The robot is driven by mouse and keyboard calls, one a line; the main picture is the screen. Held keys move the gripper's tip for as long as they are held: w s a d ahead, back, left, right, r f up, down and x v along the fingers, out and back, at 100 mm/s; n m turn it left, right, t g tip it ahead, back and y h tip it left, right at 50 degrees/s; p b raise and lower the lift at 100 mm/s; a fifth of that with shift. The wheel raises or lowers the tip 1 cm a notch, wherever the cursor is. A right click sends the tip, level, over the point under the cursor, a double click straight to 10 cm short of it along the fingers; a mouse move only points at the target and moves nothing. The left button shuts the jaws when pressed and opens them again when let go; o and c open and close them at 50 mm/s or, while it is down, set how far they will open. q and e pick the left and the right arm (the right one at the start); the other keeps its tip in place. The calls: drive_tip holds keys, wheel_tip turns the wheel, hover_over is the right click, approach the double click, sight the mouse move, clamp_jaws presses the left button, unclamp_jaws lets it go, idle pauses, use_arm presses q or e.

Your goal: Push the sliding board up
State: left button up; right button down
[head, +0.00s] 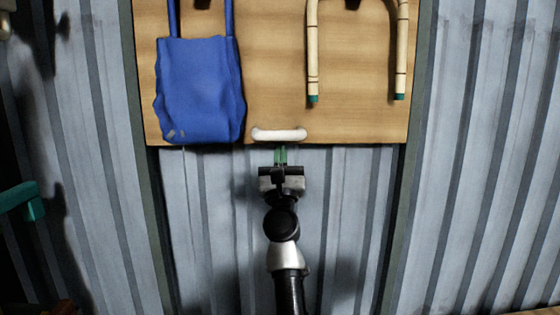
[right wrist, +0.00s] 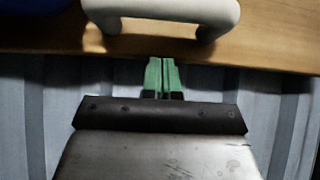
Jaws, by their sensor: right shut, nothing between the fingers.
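The sliding board (head: 275,60) is a wooden panel between two dark vertical rails, and its lower edge is at mid-height in the head view. A white handle (head: 279,134) is fixed near its bottom edge; it also shows at the top of the right wrist view (right wrist: 160,12). My right gripper (head: 281,155) has green fingertips, is shut and empty, and points up just below the handle and the board's lower edge. In the right wrist view its fingers (right wrist: 161,72) look close to the edge; I cannot tell whether they touch it. My left gripper is not clearly in view.
A blue bag (head: 200,90) hangs on the board's left side. A bent rattan piece (head: 313,55) with green tips hangs on the right. Corrugated metal wall (head: 490,150) lies behind and beside the rails. A teal-ended object (head: 22,200) juts in at the left edge.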

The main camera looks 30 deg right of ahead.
drive_tip(key=shift+r+p, duration=0.45)
drive_tip(key=shift+r, duration=0.55)
